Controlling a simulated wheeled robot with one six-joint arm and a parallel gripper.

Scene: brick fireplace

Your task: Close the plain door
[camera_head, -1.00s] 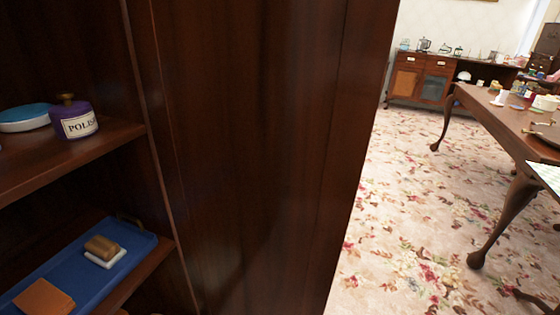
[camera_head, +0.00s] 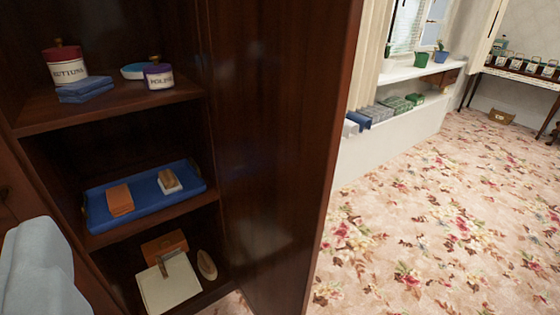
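The plain door (camera_head: 280,150) is a dark brown, smooth wooden panel. It stands open at the right side of a dark wooden cupboard, jutting out from the shelves toward me. Its free edge runs down the picture right of the middle, with carpet beyond it. The cupboard's shelves (camera_head: 150,108) are exposed to its left. No handle shows on the face I see. My gripper is not in view, so I cannot see its fingers or any contact with the door.
Shelves hold a "Buttons" jar (camera_head: 66,66), a polish pot (camera_head: 159,77) and a blue tray (camera_head: 95,213). A pale blue-grey cloth-like thing (camera_head: 40,270) is close at lower left. Flowered carpet (camera_head: 430,225) is open at right; boxes (camera_head: 378,113) line the far wall.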

